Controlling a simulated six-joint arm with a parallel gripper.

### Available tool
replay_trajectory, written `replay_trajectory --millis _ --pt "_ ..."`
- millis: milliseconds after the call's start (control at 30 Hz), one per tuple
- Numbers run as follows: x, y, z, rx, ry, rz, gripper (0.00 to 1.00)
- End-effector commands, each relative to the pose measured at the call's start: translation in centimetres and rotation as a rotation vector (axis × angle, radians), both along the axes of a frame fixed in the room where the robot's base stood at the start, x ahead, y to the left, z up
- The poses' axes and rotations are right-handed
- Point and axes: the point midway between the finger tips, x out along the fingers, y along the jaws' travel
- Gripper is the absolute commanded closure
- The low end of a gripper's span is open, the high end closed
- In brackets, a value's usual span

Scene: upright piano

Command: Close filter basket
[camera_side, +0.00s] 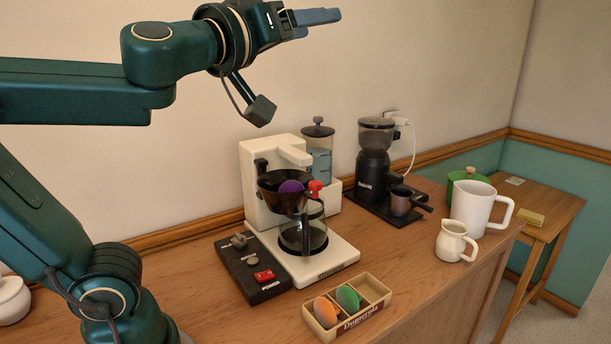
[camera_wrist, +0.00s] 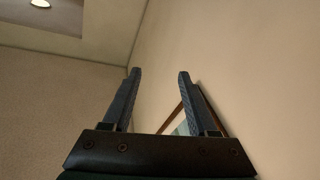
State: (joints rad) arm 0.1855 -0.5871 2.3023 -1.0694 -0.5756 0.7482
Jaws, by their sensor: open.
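The dark brown filter basket (camera_side: 277,199) is on the front of the white coffee maker (camera_side: 256,165), above the glass carafe (camera_side: 298,243). It appears swung out to the left of the brewing head, with a purple ball-like object (camera_side: 291,188) in it. A red piece (camera_side: 315,187) shows at its right side. My gripper (camera_side: 322,16) is high above the coffee maker, pointing right and far from the basket. In the wrist view, its two blue-grey fingers (camera_wrist: 160,75) are apart with nothing between them.
A black switch box (camera_side: 254,268) and a wooden tray (camera_side: 379,310) with egg-shaped items stand in front. A black grinder (camera_side: 373,165), white mug (camera_side: 473,208) and cream jug (camera_side: 455,241) are to the right. The air around my gripper is clear.

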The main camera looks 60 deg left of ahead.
Motion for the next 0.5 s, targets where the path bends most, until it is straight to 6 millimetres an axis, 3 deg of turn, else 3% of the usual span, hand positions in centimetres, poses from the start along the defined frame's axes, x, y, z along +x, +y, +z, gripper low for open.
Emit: replay_trajectory --millis 200,500 --pt "-0.3 2.1 0.3 -0.042 -0.014 0.099 0.41" --pt "-0.5 2.5 0.4 -0.05 -0.015 0.123 0.41"
